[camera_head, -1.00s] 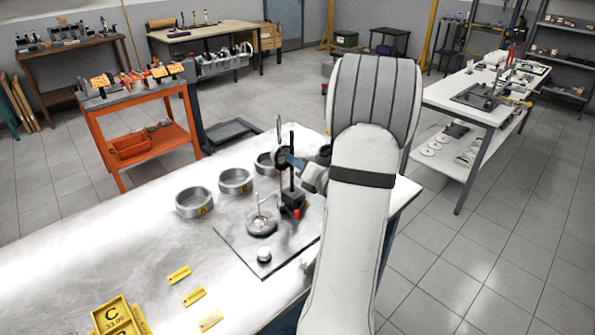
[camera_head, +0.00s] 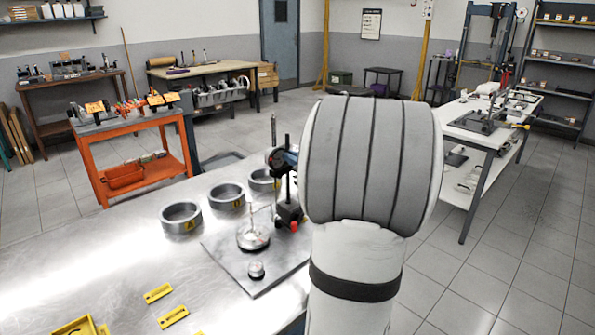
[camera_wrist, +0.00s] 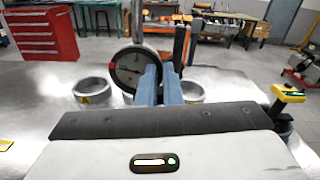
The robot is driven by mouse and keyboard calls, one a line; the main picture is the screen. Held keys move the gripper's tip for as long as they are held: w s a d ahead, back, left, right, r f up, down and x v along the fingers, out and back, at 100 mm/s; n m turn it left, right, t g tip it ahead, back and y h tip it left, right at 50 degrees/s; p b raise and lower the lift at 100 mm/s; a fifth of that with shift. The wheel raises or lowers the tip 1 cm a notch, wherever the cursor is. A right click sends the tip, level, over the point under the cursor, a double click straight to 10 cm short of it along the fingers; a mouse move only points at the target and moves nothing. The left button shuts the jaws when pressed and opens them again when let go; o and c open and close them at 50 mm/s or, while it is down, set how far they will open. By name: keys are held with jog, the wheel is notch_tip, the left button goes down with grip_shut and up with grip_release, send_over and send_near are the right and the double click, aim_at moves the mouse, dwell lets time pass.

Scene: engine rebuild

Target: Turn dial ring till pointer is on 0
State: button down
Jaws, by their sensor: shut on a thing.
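The dial indicator (camera_wrist: 130,68) shows in the wrist view as a round dark face in a black ring, with a red mark at its left edge. A thin pale line runs left across the face; its figures are too small to read. My gripper (camera_wrist: 158,72) has blue fingers shut on the ring's right side, partly covering it. In the head view, the dial (camera_head: 275,160) is a small dark disc on an upright post with a black base (camera_head: 289,214), and its face cannot be read. My arm hides most of my gripper there.
The stand is on a grey plate (camera_head: 225,257) with a round metal part (camera_head: 253,238) and a small knob (camera_head: 256,270). Grey rings, one an end ring (camera_head: 181,219), stand behind. Yellow tags (camera_head: 158,293) lie in front. An orange cart (camera_head: 139,160) stands beyond the table.

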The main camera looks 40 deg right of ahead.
jog(key=shift+r+n+b, duration=0.15)
jog(key=shift+n+b, duration=0.45)
jog(key=shift+r, duration=0.1)
jog(key=c, duration=1.6)
grip_release()
jog(key=s, duration=0.7)
jog(key=shift+s+d+b, duration=0.2)
jog(key=shift+s+b, duration=0.1)
jog(key=shift+s, duration=0.1)
